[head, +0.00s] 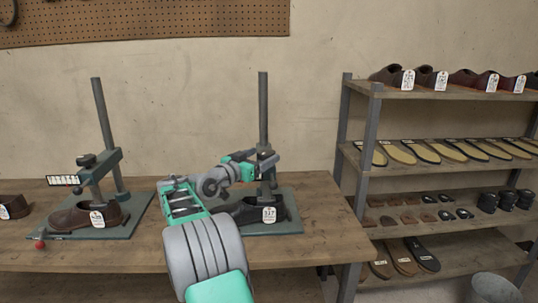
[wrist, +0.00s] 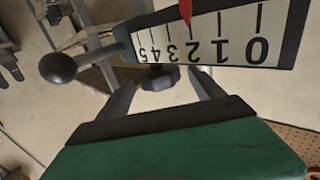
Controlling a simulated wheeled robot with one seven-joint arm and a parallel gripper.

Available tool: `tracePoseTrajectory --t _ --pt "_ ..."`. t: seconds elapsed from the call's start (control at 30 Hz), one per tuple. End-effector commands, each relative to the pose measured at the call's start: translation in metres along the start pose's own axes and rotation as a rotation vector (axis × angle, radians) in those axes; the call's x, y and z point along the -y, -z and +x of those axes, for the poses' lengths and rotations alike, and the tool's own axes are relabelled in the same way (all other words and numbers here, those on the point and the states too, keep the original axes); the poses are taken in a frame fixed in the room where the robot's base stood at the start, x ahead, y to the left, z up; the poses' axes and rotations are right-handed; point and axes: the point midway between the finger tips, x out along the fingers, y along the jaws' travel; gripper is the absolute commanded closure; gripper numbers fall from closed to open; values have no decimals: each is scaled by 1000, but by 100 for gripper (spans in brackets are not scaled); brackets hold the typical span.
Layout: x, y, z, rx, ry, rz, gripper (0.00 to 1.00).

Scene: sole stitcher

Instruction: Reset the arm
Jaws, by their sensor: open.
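My gripper (head: 264,160) is at the upper part of the right stitcher (head: 263,105), beside its post, on the right half of the bench. In the wrist view my gripper's two fingers (wrist: 160,88) are apart, with a small dark part (wrist: 157,77) showing between them. Just beyond them is a white scale (wrist: 210,38), upside down, numbered 0 to 5, with its red pointer (wrist: 185,10) near the 2. A dark ball knob (wrist: 58,68) on a rod is left of the fingers. My arm hides much of the right stitcher in the head view.
A tagged black shoe (head: 245,212) sits under the right stitcher. A shelf rack (head: 372,130) with shoes and soles stands right of the workbench (head: 320,225). A bucket (head: 495,288) is at lower right.

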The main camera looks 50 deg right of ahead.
Motion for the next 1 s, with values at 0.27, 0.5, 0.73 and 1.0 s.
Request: tracePoseTrajectory --t 0.27,0.5,0.73,1.0 --pt "0 0 -26 0 -1 0 23" --pt "0 0 -26 0 -1 -1 23" --pt "25 9 -67 156 144 -28 23" --pt "40 -24 -277 649 686 -330 23"
